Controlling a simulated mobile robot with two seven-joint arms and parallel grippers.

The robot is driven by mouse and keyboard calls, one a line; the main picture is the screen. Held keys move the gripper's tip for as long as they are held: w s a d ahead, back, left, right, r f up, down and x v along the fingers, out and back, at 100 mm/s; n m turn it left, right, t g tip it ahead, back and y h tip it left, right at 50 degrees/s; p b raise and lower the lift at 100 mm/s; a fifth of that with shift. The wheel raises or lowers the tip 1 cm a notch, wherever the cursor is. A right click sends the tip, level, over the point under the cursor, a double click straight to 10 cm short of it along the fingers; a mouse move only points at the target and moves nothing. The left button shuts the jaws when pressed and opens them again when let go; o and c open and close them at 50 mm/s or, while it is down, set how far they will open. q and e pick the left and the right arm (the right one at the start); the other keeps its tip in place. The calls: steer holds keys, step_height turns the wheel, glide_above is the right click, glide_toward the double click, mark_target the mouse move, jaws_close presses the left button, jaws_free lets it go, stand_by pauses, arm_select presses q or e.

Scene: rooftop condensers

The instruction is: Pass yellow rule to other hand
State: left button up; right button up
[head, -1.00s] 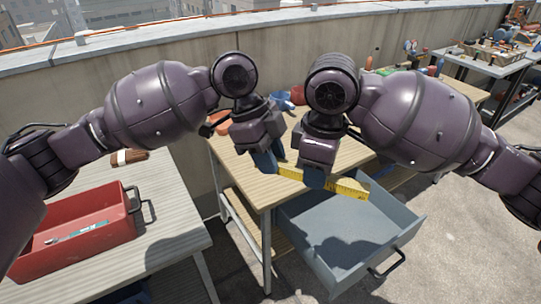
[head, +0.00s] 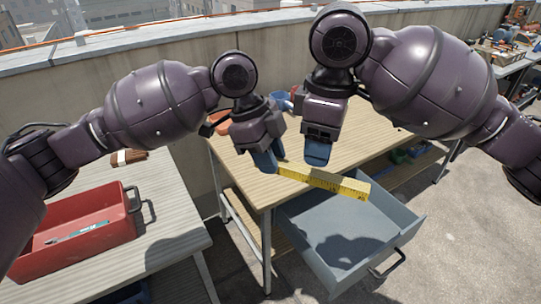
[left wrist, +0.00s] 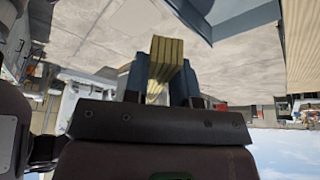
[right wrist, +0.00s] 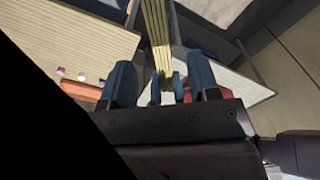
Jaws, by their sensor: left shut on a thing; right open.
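The yellow rule (head: 325,181) is a folded stick held in the air, slanting down to the right over the open drawer. My left gripper (head: 265,160) is shut on its left end; the left wrist view shows the rule (left wrist: 166,58) between the two blue fingers. My right gripper (head: 317,153) is open and empty, a little above the middle of the rule and apart from it. In the right wrist view the rule (right wrist: 156,28) lies beyond the spread fingers, with the left gripper's fingertips (right wrist: 168,86) at its near end.
A grey-blue open drawer (head: 395,246) juts out below the rule from the wooden workbench (head: 365,130). A red tray (head: 118,228) with a tool in it sits on the left table (head: 175,238), beside a brush (head: 128,157). A cluttered bench (head: 505,55) stands far right.

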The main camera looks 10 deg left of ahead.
step_height(320, 180, up, 5)
steer(key=m+y, duration=0.2)
steer(key=y, duration=0.2)
glide_above(317, 174)
steer(key=w, duration=0.3)
step_height(317, 174, down, 5)
steer(key=w+d+f+m+t+y, duration=0.3)
steer(key=w+f+t, duration=0.1)
steer(key=f, duration=0.3)
steer(key=d+f+m+t, duration=0.35)
steer(key=d+f, duration=0.35)
steer(key=f, duration=0.5)
steer(key=s+d+f+m+t+h, duration=0.1)
steer(key=s+d+f+h, duration=0.1)
steer(key=s+d+f, duration=0.2)
steer(key=s+d+f+m+t+h, duration=0.1)
steer(key=s+d+f, duration=0.4)
steer(key=s+f, duration=0.5)
steer(key=s+d+f+m+t+h, duration=0.1)
steer(key=s+d+f+m+h, duration=0.2)
steer(key=s, duration=0.9)
step_height(317, 174, down, 4)
steer(key=shift+s+d+r+h, duration=0.1)
steer(key=shift+s+d+h, duration=0.15)
steer(key=shift+d+h, duration=0.55)
steer(key=shift+d+t, duration=0.15)
steer(key=shift+t, duration=0.1)
